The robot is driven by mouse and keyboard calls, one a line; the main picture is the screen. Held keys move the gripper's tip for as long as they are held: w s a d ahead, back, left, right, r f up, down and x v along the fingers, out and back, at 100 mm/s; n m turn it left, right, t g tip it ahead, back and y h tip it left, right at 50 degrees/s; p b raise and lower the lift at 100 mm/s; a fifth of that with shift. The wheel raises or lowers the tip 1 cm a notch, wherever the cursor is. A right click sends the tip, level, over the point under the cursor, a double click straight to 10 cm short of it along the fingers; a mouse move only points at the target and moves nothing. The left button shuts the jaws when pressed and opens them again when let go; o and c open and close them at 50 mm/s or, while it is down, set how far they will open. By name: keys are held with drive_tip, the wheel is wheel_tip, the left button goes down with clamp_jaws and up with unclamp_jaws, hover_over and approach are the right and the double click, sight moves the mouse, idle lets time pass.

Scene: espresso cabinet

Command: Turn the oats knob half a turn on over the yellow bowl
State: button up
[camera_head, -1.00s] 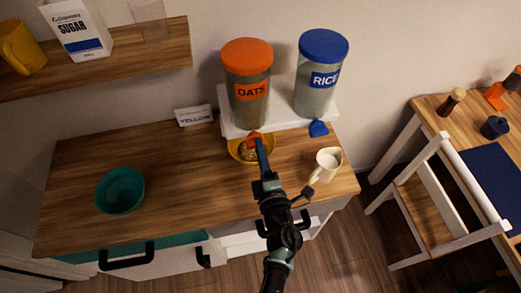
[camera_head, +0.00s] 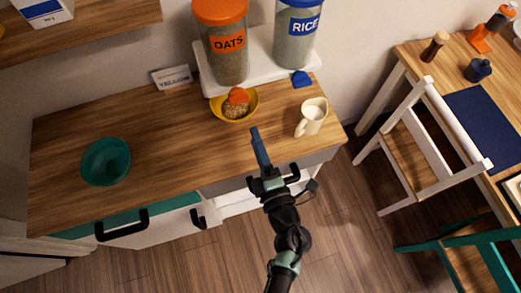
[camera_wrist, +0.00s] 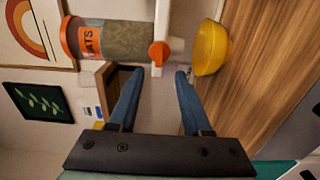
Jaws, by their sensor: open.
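The oats dispenser (camera_head: 228,60) is a clear canister with an orange lid and an OATS label. Its orange knob (camera_head: 238,97) sits low at its front, over the yellow bowl (camera_head: 218,112). Brownish grains show in the bowl. In the wrist view the knob (camera_wrist: 160,54) lies beyond the fingertips, between their lines, beside the yellow bowl (camera_wrist: 212,48). My gripper (camera_head: 256,134) is open and empty, in front of the bowl and apart from the knob. In the wrist view both fingers of my gripper (camera_wrist: 160,73) are spread with nothing between them.
The rice dispenser (camera_head: 297,38) with a blue knob (camera_head: 301,79) stands to the right on the same white stand. A cream jug (camera_head: 312,117) is at the counter's right. A teal bowl (camera_head: 106,161) is at the left, and a small sign (camera_head: 172,78) stands behind. The counter's middle is clear.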

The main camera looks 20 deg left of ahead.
drive_tip(key=v, duration=0.2)
drive_tip(key=shift+s+d, duration=0.2)
drive_tip(key=shift+s, duration=0.05)
idle(0.4)
drive_tip(key=w+d+r+m+t+h, duration=0.3)
drive_tip(key=w+r+m, duration=0.15)
drive_tip(key=r, duration=0.75)
drive_tip(key=w+d+r+m+t+h, duration=0.3)
drive_tip(key=r+m+t, duration=0.15)
drive_tip(key=r, duration=0.85)
drive_tip(key=w+d+r+m+t+h, duration=0.3)
drive_tip(key=w+d+r+m+h, duration=0.15)
drive_tip(key=r, duration=0.75)
drive_tip(key=s+a+r+m+t, duration=0.1)
drive_tip(key=s+r+m, duration=0.4)
drive_tip(key=r, duration=0.7)
drive_tip(key=s+a+r+m+t, duration=0.1)
drive_tip(key=s+r+m, duration=0.5)
drive_tip(key=r, duration=0.6)
drive_tip(key=shift+s+a+r, duration=0.3)
drive_tip(key=shift+s+a, duration=0.1)
drive_tip(key=shift+s, duration=0.5)
